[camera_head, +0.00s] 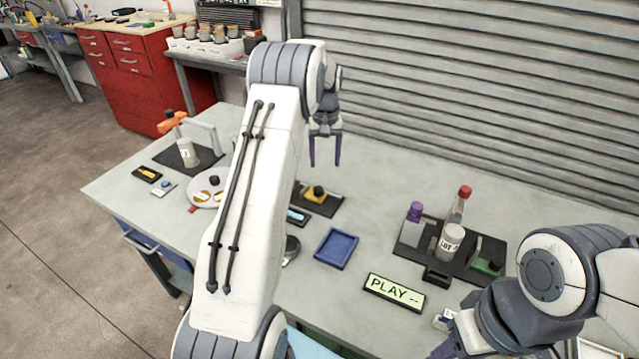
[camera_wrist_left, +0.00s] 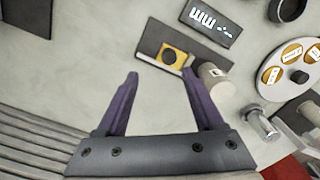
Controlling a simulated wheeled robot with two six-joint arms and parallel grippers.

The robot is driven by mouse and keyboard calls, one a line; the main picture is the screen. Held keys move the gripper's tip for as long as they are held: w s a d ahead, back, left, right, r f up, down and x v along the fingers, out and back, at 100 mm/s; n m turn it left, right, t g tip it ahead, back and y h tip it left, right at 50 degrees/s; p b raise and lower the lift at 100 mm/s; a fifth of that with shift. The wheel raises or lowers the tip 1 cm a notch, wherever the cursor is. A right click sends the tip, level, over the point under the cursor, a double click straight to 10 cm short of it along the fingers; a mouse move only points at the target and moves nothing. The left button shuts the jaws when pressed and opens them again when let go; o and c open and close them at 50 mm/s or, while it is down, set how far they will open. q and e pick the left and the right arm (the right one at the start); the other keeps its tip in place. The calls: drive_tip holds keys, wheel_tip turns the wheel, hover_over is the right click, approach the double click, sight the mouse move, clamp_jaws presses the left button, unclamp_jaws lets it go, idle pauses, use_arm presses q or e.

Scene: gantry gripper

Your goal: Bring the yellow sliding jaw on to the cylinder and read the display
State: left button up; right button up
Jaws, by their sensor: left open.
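The yellow sliding jaw (camera_head: 314,197) with a black knob sits on a dark plate near the middle of the table. It also shows in the left wrist view (camera_wrist_left: 173,56). The pale cylinder (camera_wrist_left: 217,80) stands at the plate's right end there, apart from the jaw; my arm hides it in the head view. The display (camera_wrist_left: 210,22) reads "mm" with dashes; it is partly hidden in the head view (camera_head: 298,216). My left gripper (camera_head: 324,162) is open and empty above the table, behind the jaw. My right gripper (camera_head: 445,348) is barely in view at the bottom.
A dark mat (camera_head: 415,256) holds bottles and a white jar (camera_head: 450,243). A round plate with discs (camera_head: 207,192) lies left. The back right table is clear.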

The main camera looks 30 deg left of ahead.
sight(318, 189)
use_arm(q)
drive_tip(key=shift+n, duration=0.3)
drive_tip(key=f, duration=0.3)
drive_tip(key=a+f+p, duration=0.1)
drive_tip(key=f, duration=0.3)
drive_tip(key=a+f+p, duration=0.1)
drive_tip(key=f, duration=0.3)
drive_tip(key=shift+w+a+f, duration=0.1)
drive_tip(key=shift+a+f, duration=0.05)
drive_tip(key=shift+f, duration=0.05)
clamp_jaws()
idle(0.7)
